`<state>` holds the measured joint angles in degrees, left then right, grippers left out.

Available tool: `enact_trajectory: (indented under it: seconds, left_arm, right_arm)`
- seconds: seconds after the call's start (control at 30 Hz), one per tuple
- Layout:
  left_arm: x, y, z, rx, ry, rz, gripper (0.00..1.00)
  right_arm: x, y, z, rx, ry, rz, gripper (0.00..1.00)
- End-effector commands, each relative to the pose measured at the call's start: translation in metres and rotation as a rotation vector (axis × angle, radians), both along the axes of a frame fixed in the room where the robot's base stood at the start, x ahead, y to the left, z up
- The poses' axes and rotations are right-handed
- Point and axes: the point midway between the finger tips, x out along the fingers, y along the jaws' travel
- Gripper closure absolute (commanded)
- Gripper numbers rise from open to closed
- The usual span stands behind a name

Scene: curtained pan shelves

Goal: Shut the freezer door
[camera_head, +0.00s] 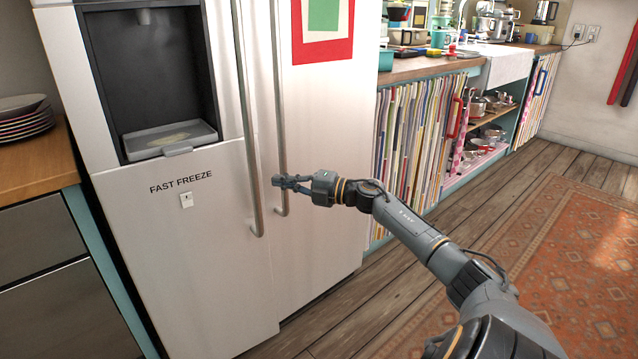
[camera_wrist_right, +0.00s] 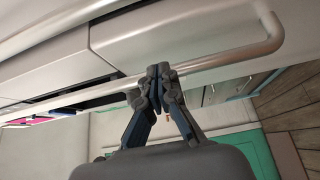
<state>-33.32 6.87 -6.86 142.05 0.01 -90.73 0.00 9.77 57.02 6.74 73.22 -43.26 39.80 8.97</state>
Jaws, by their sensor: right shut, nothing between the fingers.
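The steel fridge-freezer fills the left of the head view. Its left door (camera_head: 215,235), with the dispenser and the words FAST FREEZE, is the freezer door. Its lower right corner appears slightly forward of the right door (camera_head: 325,150); the exact gap is hard to tell. Two long vertical handles stand side by side, the freezer handle (camera_head: 248,130) and the right door's handle (camera_head: 279,100). My right gripper (camera_head: 276,181) is shut and empty, its fingertips by the handles. In the right wrist view its closed fingertips (camera_wrist_right: 160,73) are at a handle bar (camera_wrist_right: 225,59); contact is unclear. My left gripper is out of view.
A wooden counter with stacked plates (camera_head: 24,118) stands at the left. A counter with striped curtains (camera_head: 415,150) and pan shelves (camera_head: 490,130) runs along the right. The wooden floor (camera_head: 335,325) and patterned rug (camera_head: 560,260) in front are clear.

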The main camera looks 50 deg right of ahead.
Motion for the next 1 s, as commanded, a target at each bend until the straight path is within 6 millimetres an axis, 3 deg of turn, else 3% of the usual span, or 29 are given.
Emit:
enact_trajectory:
  seconds: [0.3, 0.5, 1.0]
  left_arm:
    - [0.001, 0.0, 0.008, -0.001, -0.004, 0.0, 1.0]
    - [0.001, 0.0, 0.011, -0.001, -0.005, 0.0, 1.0]
    - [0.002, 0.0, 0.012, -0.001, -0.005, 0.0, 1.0]
  right_arm:
    - [-0.046, -0.025, -0.001, 0.0, 0.003, 0.001, 1.0]
    - [-0.065, -0.036, 0.0, 0.0, 0.001, 0.001, 1.0]
    - [-0.071, -0.039, 0.0, -0.001, 0.0, 0.001, 1.0]
